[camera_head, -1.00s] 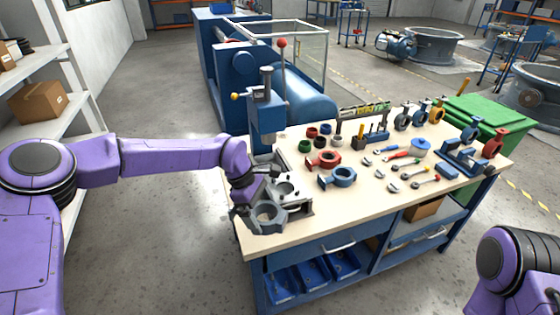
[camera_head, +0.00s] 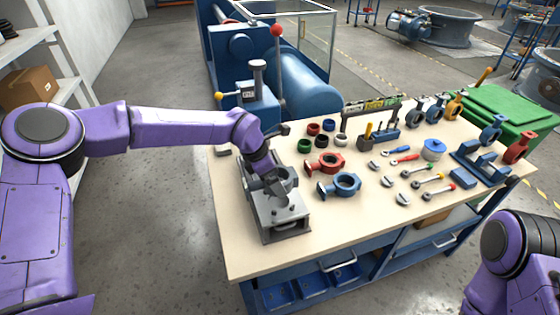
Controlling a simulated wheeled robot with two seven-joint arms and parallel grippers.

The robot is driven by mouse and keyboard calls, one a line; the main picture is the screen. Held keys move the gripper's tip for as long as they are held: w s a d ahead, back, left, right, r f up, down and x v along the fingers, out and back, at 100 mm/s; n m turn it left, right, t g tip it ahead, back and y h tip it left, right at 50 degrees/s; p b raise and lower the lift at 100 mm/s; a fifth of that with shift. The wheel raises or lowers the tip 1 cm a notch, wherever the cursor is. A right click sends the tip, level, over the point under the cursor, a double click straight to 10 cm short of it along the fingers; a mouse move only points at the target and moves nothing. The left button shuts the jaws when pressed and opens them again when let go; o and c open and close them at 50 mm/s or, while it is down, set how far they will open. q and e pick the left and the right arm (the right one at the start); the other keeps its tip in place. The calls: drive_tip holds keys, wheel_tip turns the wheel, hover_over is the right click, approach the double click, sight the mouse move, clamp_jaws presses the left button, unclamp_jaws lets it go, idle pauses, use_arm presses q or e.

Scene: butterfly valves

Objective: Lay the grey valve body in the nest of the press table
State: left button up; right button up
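The grey valve body (camera_head: 289,174), a ring with a short neck, is at the back part of the grey press table (camera_head: 282,234). My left gripper (camera_head: 271,184) comes down over it from the left and appears shut on its near-left side; the fingers are partly hidden by the wrist. The ring looks roughly level. I cannot tell whether it touches the plate or hangs just above it, and the nest is mostly hidden. My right gripper is out of view; only part of the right arm shows at lower right.
A red valve body (camera_head: 325,163) and a blue valve body (camera_head: 340,186) lie close on the right. Coloured rings and tools fill the bench further right. The bench's front (camera_head: 340,232) is clear.

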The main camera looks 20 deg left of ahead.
use_arm(q)
wheel_tip(320, 180, down, 6)
drive_tip(key=b, duration=0.5)
drive_tip(key=shift+f, duration=0.25)
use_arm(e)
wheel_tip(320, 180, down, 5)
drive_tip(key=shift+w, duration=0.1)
use_arm(q)
drive_tip(key=shift+d, duration=0.1)
idle(0.3)
